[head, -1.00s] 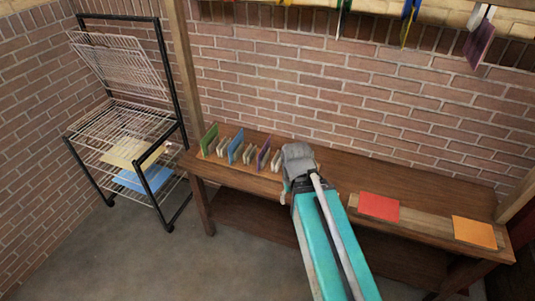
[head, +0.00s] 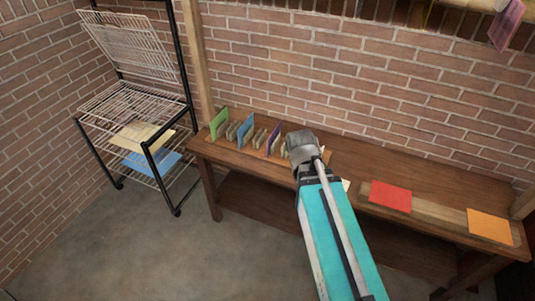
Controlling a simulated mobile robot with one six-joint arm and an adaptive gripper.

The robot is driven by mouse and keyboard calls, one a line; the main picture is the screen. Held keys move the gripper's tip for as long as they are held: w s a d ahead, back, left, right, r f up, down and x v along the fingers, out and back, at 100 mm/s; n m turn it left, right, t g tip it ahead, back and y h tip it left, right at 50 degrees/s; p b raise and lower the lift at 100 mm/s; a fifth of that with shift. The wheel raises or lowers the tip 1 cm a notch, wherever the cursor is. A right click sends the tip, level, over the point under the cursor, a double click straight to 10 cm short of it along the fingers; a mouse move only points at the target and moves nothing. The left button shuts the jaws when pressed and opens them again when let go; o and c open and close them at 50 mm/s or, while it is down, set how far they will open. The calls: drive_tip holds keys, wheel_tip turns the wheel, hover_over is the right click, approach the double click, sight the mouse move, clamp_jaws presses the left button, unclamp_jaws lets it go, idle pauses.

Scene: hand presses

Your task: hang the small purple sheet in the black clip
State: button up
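A small purple sheet (head: 274,140) stands upright in a wooden rack on the bench, just left of my gripper. Another purple sheet (head: 508,25) hangs at the top right edge, below a pale clip that is cut off by the frame. I cannot make out a black clip. My gripper (head: 302,148) is over the right end of the rack, close to the standing purple sheet. Its fingers are hidden behind the wrist, so I cannot tell whether it is open or holds anything.
A green sheet (head: 219,124) and a blue sheet (head: 245,130) stand in the same rack. A red sheet (head: 390,197) and an orange sheet (head: 489,227) lie on the bench at right. A wire drying rack (head: 135,100) stands left. Floor in front is clear.

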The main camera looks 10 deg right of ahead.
drive_tip(key=w+d+f+n+t+h+b, duration=0.1)
drive_tip(key=w+f+n+t+h+b, duration=0.15)
drive_tip(key=w+f+n+b, duration=0.45)
drive_tip(key=n+t+h+b, duration=0.5)
drive_tip(key=n+t+b, duration=0.7)
drive_tip(key=n+b, duration=1.3)
approach(268, 150)
drive_tip(key=r+m+b, duration=0.1)
drive_tip(key=m+b, duration=0.3)
drive_tip(key=shift+s+a+r, duration=0.1)
drive_tip(key=shift+s, duration=0.05)
drive_tip(key=shift+x, duration=5)
drive_tip(key=shift+c, duration=0.3)
clamp_jaws()
